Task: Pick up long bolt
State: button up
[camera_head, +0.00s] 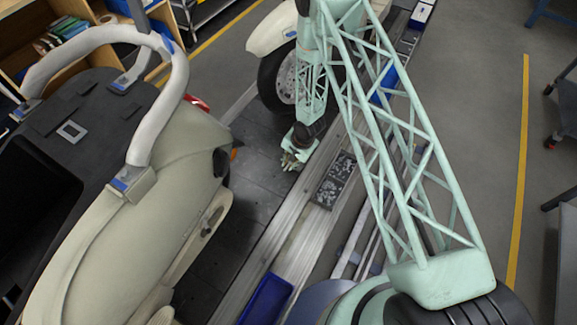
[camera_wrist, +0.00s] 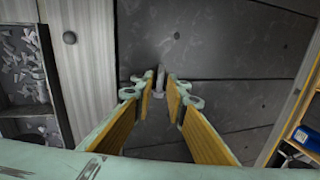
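A small grey rod-like piece (camera_wrist: 160,78), which looks like the long bolt, shows in the wrist view between my fingertips, over the dark slat surface. My gripper (camera_wrist: 162,90) has its fingers apart, with a gap on each side of the piece. Whether the piece touches the slats cannot be told. In the head view my gripper (camera_head: 294,161) is low over the dark slat conveyor (camera_head: 262,160), beside its metal edge rail. The bolt cannot be made out there.
A tray of small metal parts (camera_head: 337,181) lies just right of the gripper, beyond the rail; it also shows in the wrist view (camera_wrist: 24,112). A cream car body (camera_head: 130,230) stands to the left and a wheel (camera_head: 283,80) behind. A blue bin (camera_head: 266,300) is at the front.

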jog(key=shift+a+f, duration=0.1)
jog(key=shift+f, duration=0.2)
dwell(0.4)
grip_shut()
jog(key=shift+r, duration=0.2)
notch_tip(320, 180, up, 18)
jog(key=p, duration=0.4)
jog(key=shift+f, duration=0.2)
